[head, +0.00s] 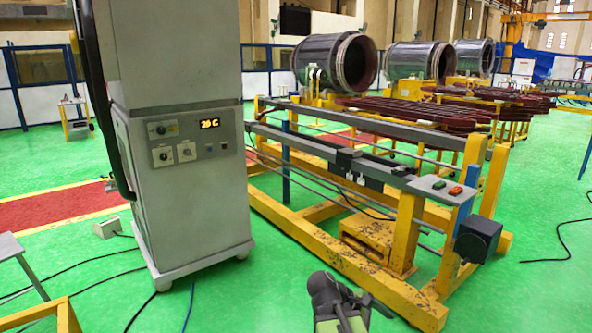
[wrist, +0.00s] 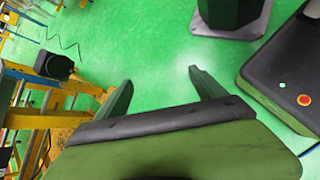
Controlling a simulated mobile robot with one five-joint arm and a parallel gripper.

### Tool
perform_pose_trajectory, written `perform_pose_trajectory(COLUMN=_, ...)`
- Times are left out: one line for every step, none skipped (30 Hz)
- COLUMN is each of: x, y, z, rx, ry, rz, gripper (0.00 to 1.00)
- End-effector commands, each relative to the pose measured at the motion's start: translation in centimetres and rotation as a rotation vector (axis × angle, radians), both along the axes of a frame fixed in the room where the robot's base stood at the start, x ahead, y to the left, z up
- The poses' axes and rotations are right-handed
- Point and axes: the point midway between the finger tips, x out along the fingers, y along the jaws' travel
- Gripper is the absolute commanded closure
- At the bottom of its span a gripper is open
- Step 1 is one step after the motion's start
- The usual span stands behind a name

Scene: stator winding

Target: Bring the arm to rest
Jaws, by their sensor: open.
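My arm (head: 338,302) shows at the bottom middle of the head view, olive green and dark grey. It is low over the floor, in front of the yellow frame and right of the grey cabinet. In the wrist view my gripper (wrist: 162,80) has its two dark green fingers spread wide apart. Nothing is between them but bare green floor beyond. The fingers touch nothing that I can see. The fingertips are hard to make out in the head view.
A grey cabinet (head: 190,190) with a lit display stands at left. A yellow frame (head: 400,235) with rails and a button box (head: 440,188) runs along the right; its end also shows in the wrist view (wrist: 50,115). Cables lie on the floor. Green floor (head: 540,260) is open at right.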

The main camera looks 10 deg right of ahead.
Motion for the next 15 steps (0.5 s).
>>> perform_pose_trajectory(x=0.8, y=3.2, z=-1.7, rx=0.089, ry=-0.073, rz=-0.019, gripper=0.2)
perform_pose_trajectory(x=1.2, y=4.9, z=-2.7, rx=0.143, ry=-0.117, rz=-0.043, gripper=0.2)
perform_pose_trajectory(x=1.6, y=7.1, z=-3.8, rx=0.212, ry=-0.171, rz=-0.081, gripper=0.2)
perform_pose_trajectory(x=1.8, y=8.6, z=-4.6, rx=0.263, ry=-0.207, rz=-0.115, gripper=0.2)
perform_pose_trajectory(x=2.1, y=10.1, z=-5.3, rx=0.314, ry=-0.244, rz=-0.154, gripper=0.2)
perform_pose_trajectory(x=2.3, y=12.0, z=-6.1, rx=0.383, ry=-0.29, rz=-0.215, gripper=0.2)
perform_pose_trajectory(x=2.4, y=13.3, z=-6.6, rx=0.432, ry=-0.323, rz=-0.27, gripper=0.2)
perform_pose_trajectory(x=2.6, y=14.6, z=-7.0, rx=0.48, ry=-0.355, rz=-0.328, gripper=0.2)
perform_pose_trajectory(x=2.8, y=16.2, z=-7.4, rx=0.542, ry=-0.394, rz=-0.41, gripper=0.2)
perform_pose_trajectory(x=2.9, y=17.4, z=-7.7, rx=0.582, ry=-0.419, rz=-0.473, gripper=0.2)
perform_pose_trajectory(x=3.1, y=18.5, z=-7.8, rx=0.618, ry=-0.443, rz=-0.536, gripper=0.2)
perform_pose_trajectory(x=3.3, y=19.7, z=-7.9, rx=0.657, ry=-0.471, rz=-0.617, gripper=0.2)
perform_pose_trajectory(x=3.5, y=20.5, z=-7.9, rx=0.679, ry=-0.492, rz=-0.679, gripper=0.2)
perform_pose_trajectory(x=3.7, y=21.0, z=-8.0, rx=0.69, ry=-0.512, rz=-0.739, gripper=0.2)
perform_pose_trajectory(x=3.8, y=21.2, z=-8.0, rx=0.68, ry=-0.545, rz=-0.811, gripper=0.2)
